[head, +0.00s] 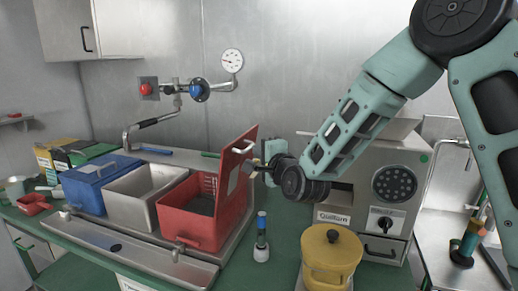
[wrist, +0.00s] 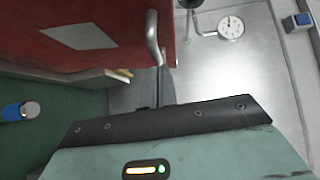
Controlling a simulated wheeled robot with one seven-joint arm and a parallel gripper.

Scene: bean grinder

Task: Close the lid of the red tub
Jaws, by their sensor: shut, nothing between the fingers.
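The red tub (head: 187,222) stands at the right end of a row of bins on the metal sink unit. Its red lid (head: 232,185) stands up, open, along the tub's right side, with a pale label and a metal handle (head: 243,148). My gripper (head: 252,169) is shut and empty, on the right of the raised lid, close to it. In the wrist view the lid (wrist: 110,18) fills the upper left, and its handle (wrist: 153,40) lies just beyond my shut fingers (wrist: 160,85). I cannot tell whether the fingers touch the lid.
A grey metal bin (head: 143,205) and a blue bin (head: 88,190) stand left of the tub. A small blue-topped tool (head: 261,240) stands in front. A yellow canister (head: 330,262) and the grinder machine (head: 375,180) are at the right. A tap (head: 150,122) is behind.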

